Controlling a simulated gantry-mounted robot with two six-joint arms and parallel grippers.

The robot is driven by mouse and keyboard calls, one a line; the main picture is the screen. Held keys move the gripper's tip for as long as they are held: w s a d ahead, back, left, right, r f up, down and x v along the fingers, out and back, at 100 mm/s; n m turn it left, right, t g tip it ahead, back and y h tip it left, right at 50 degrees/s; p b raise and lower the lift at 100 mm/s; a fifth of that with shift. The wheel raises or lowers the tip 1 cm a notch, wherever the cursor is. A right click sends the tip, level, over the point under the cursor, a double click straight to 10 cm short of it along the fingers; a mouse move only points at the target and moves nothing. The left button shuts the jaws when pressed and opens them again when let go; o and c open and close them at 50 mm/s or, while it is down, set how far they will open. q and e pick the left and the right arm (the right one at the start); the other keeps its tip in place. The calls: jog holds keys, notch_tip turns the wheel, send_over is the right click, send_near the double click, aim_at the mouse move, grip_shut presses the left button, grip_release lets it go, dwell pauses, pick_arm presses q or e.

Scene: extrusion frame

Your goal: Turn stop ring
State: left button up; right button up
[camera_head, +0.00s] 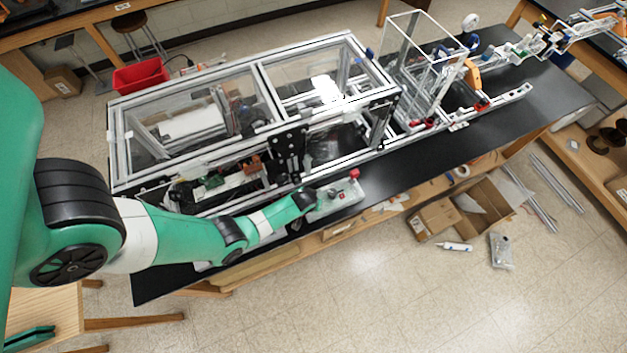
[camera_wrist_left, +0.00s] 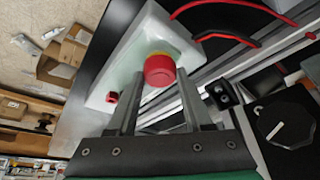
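The emergency-stop button has a red cap (camera_wrist_left: 160,71) over a yellow ring (camera_wrist_left: 158,54), and it sits on a pale control box (camera_wrist_left: 128,68). The red cap appears in the gap between the fingertips. I cannot tell whether the fingers touch it. My right gripper is not in view.
A framed enclosure (camera_head: 250,105) of aluminium and clear panels stands behind the box on the black bench (camera_head: 440,148). A small red part (camera_wrist_left: 112,97) sits on the box. Red and black cables (camera_wrist_left: 232,37) run beside it. Cardboard boxes (camera_head: 484,208) lie on the floor.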

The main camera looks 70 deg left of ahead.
pick_arm(q)
grip_shut()
